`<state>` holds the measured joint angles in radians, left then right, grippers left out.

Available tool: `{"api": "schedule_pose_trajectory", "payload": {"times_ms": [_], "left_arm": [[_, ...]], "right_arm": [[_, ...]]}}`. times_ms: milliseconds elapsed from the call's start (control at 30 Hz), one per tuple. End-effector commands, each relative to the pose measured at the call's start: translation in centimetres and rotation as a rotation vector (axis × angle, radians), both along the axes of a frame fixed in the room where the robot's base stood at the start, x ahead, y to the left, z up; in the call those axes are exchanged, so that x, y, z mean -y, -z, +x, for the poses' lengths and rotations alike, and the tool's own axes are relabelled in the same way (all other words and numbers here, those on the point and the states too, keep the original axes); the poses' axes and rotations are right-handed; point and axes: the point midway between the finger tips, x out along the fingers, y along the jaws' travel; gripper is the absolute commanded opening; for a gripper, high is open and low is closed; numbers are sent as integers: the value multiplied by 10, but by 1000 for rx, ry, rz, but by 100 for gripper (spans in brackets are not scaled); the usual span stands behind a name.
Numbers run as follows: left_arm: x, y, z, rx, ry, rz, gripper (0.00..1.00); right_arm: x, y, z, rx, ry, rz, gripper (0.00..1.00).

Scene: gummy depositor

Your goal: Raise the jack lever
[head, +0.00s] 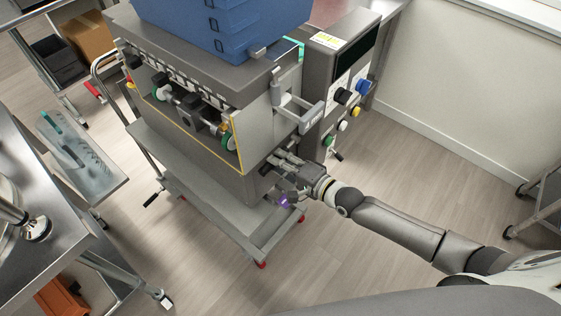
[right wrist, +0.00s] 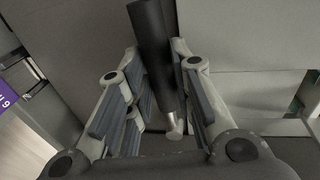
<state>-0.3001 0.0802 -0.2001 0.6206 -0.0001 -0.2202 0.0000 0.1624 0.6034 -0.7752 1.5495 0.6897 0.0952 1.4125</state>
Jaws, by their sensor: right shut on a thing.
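My right gripper (head: 280,163) reaches in from the right to the near lower right corner of the depositor (head: 190,135), just above its wheeled base (head: 215,205). In the right wrist view, its fingers (right wrist: 158,90) are closed around a black cylindrical handle with a bare metal end, which looks like the jack lever (right wrist: 150,38). The handle runs up and slightly left between the finger pads. In the head view the gripper hides most of that handle, and its angle is hard to tell there. My left gripper is out of view.
A control column (head: 335,80) with coloured knobs stands right of the depositor. A blue bin (head: 225,22) sits on top. A steel table (head: 35,220) is at left. A dark shelf cart (head: 540,200) is at far right. Bare floor (head: 400,250) lies around my right arm.

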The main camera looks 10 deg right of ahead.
Motion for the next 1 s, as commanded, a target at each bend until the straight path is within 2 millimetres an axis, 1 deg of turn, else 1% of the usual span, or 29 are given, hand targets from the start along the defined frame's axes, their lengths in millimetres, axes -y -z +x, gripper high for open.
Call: {"api": "schedule_pose_trajectory", "payload": {"times_ms": [33,67,200,500,633,767,1000], "left_arm": [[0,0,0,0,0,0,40],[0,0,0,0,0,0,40],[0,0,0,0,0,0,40],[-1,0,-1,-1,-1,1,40],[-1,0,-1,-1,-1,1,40],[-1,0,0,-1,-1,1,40],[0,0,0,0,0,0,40]], "right_arm": [[1,6,-2,-17,2,2,0],[1,6,-3,-18,2,3,26],[1,5,-2,-14,2,1,43],[1,2,-1,-7,1,1,43],[6,1,-8,-8,1,0,43],[18,-3,-25,-9,0,-1,43],[47,-12,-66,-11,0,-2,43]]}}
